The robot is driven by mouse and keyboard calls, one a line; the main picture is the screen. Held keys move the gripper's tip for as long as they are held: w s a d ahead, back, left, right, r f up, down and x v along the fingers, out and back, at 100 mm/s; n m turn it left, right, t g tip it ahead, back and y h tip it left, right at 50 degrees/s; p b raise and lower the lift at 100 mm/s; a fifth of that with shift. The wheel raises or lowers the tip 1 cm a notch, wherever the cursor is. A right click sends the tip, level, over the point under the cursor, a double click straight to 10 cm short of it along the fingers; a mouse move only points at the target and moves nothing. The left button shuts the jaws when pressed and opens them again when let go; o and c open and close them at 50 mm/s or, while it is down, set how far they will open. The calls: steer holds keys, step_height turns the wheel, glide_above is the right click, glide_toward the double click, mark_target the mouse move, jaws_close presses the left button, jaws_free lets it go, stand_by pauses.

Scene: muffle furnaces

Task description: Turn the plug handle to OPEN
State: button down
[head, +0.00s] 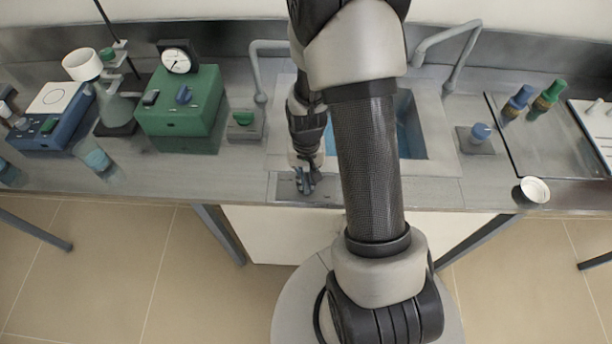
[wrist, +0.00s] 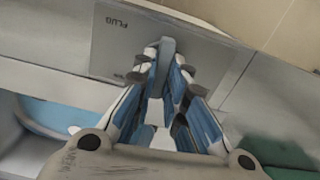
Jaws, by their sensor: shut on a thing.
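The plug plate (wrist: 112,48) is a grey panel marked PLUG, at the top of the wrist view. It also shows in the head view (head: 284,187), at the front edge of the counter by the sink. The plug handle (wrist: 167,47) is a narrow grey bar on this plate. My gripper (wrist: 163,68) is shut on the handle, with a blue-and-white finger on each side of it. In the head view my gripper (head: 305,182) is down at the plate. The fingers hide the lower part of the handle, and the small marks near it are too blurred to read.
The sink (head: 411,130) lies behind the plate, with a tap on each side. A green box with a dial (head: 180,102) and a green-knobbed valve (head: 243,120) stand to the left.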

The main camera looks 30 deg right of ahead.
mark_target(306, 180)
steer(key=shift+m, duration=0.5)
steer(key=c, duration=1.6)
jaws_free()
step_height(306, 180, up, 12)
